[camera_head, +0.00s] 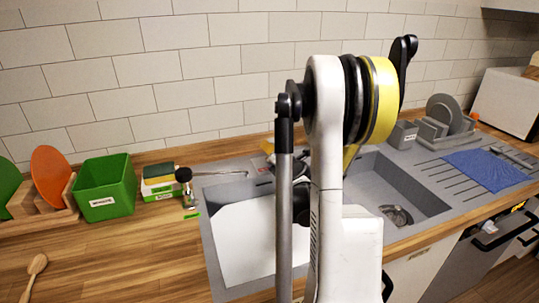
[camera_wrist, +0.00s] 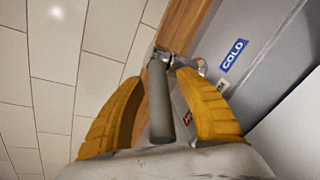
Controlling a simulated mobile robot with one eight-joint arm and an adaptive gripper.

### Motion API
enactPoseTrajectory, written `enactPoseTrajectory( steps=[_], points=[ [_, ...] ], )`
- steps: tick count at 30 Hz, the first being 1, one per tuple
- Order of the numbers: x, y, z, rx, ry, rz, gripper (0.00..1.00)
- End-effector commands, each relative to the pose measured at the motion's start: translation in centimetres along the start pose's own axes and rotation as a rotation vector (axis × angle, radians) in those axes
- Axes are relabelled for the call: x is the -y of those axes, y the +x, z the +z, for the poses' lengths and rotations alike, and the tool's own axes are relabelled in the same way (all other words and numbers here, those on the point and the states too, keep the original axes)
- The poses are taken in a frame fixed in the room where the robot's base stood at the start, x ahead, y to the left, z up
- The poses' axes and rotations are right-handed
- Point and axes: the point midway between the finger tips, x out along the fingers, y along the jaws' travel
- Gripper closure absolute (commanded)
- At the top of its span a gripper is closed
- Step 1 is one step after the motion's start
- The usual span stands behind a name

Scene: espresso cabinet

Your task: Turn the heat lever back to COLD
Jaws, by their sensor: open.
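The grey cylindrical handle (camera_wrist: 160,105), which looks like the heat lever, stands between the yellow fingers of my gripper (camera_wrist: 159,76) in the wrist view. The fingers are open, with a visible gap on both sides of the handle. Metal fittings show at its far end. A blue COLD label (camera_wrist: 233,55) lies to the right on the grey sink surface. A white label (camera_wrist: 222,87), mostly hidden, and a partly covered red label (camera_wrist: 187,118) sit nearer the right finger. In the head view my arm hides the lever.
The sink (camera_head: 206,240) has a white board over its left part and an open basin at right. A green box (camera_head: 104,188), sponges (camera_head: 160,177) and a small bottle (camera_head: 186,180) stand left. A blue cloth (camera_head: 487,168) and dish rack (camera_head: 447,128) are right. A tiled wall is behind.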

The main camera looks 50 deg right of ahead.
Motion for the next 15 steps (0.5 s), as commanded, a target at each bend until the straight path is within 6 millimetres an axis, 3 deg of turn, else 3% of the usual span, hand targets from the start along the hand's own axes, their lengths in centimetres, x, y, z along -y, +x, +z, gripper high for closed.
enactPoseTrajectory(
  steps=[8,9,13,15],
  points=[
    [-0.03,0.23,0.05,0.001,0.000,0.000,0.58],
    [-0.03,0.23,0.05,0.001,0.000,0.000,0.62],
    [-0.02,0.22,0.05,0.001,0.000,0.000,1.00],
    [-0.02,0.22,0.05,0.001,0.000,0.000,1.00]
  ],
)
